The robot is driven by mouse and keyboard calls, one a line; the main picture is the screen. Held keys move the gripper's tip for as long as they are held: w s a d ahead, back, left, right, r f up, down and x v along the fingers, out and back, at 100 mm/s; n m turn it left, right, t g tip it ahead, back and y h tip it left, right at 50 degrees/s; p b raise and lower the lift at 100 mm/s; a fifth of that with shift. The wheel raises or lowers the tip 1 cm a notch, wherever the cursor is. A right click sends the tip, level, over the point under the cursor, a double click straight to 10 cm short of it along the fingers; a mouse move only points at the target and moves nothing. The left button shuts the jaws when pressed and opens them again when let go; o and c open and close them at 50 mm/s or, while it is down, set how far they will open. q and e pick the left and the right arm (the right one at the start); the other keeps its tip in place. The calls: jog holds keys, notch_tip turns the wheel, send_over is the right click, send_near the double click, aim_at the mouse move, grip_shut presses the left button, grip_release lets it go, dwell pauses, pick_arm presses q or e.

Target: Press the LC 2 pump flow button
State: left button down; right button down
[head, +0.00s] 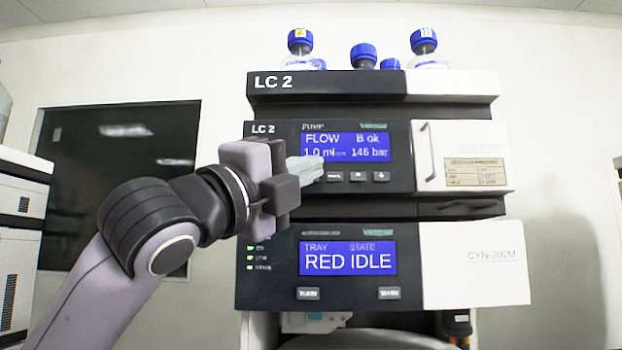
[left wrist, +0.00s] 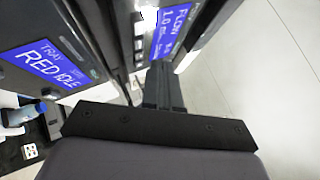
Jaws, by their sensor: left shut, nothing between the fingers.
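The LC 2 stack's pump module (head: 395,195) is the dark upper unit with a blue display (head: 350,139) reading FLOW 1.0 ml, B ok and 146 bar. Below the display is a row of small grey buttons; the leftmost one showing (head: 334,177) has a label too small to read. Contact cannot be told. In the left wrist view the closed fingers (left wrist: 163,70) point at the pump panel beside its display (left wrist: 172,30). My right gripper is not in view.
Below the pump is a module with a display (head: 348,258) reading TRAY RED, STATE IDLE, and two buttons. Blue-capped bottles (head: 363,55) stand on top of the stack. A white door with a handle (head: 427,152) is right of the pump panel.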

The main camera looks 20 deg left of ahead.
pick_arm(q)
jog(key=shift+s+d, duration=0.2)
jog(key=shift+s, duration=0.4)
jog(key=shift+s+d, duration=0.15)
jog(key=shift+s, duration=0.4)
